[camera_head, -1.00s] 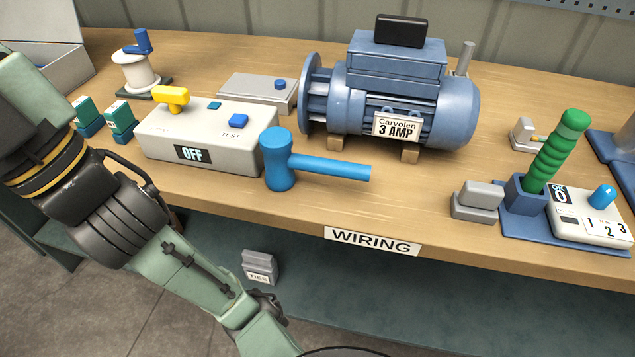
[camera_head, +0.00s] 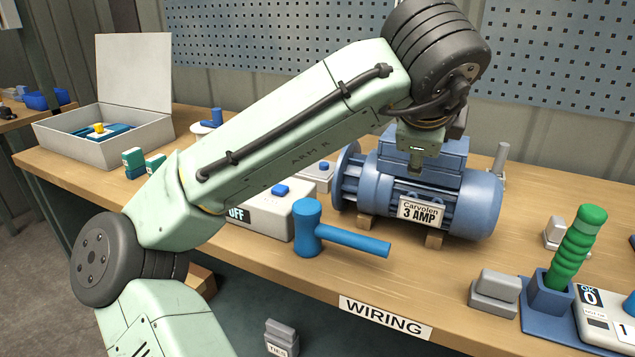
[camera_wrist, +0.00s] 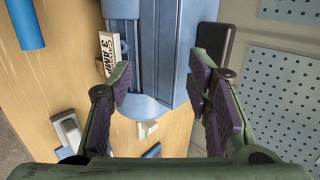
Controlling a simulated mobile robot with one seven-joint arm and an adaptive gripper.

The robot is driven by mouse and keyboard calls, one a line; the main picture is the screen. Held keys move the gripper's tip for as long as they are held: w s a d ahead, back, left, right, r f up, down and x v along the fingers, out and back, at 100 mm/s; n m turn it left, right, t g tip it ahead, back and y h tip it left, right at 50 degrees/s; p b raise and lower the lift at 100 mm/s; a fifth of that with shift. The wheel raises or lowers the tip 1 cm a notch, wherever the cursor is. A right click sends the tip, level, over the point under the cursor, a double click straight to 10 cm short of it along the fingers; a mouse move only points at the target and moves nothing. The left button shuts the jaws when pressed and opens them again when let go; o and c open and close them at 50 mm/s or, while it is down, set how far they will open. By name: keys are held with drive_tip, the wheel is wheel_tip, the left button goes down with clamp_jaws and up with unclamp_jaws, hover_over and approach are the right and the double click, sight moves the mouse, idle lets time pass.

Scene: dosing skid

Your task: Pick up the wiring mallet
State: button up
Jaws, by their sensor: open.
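The blue wiring mallet (camera_head: 340,236) lies on the wooden bench, its head at the left and its handle pointing right, above the WIRING label. Part of it also shows at the top left of the wrist view (camera_wrist: 31,24). My gripper (camera_wrist: 163,88) is open and empty, its two padded fingers apart above the blue motor. In the head view my gripper (camera_head: 421,160) hangs in front of the motor's upper part, to the upper right of the mallet; its fingertips are hard to make out there.
The blue motor (camera_head: 470,205) stands behind and right of the mallet. The switch box (camera_head: 278,218) stands close at its left, partly behind my arm. A grey block (camera_head: 495,292) and the green-handled lever (camera_head: 577,245) stand to the right. The bench front (camera_head: 290,275) is clear.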

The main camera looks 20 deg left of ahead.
sight(336, 230)
drive_tip(key=s+a+f+g+y, duration=0.1)
drive_tip(key=s+a+f+g, duration=0.1)
drive_tip(key=a+f, duration=0.1)
drive_tip(key=s+a+f+g+y, duration=0.1)
drive_tip(key=s+a+f+g, duration=0.1)
drive_tip(key=a+f, duration=0.1)
drive_tip(key=s+a+f+g+y, duration=0.2)
drive_tip(key=s+a+f+g, duration=0.1)
drive_tip(key=f, duration=0.2)
drive_tip(key=shift+f, duration=0.1)
drive_tip(key=shift+x, duration=2.85)
drive_tip(key=shift+a, duration=0.1)
drive_tip(key=shift+c, duration=0.5)
clamp_jaws()
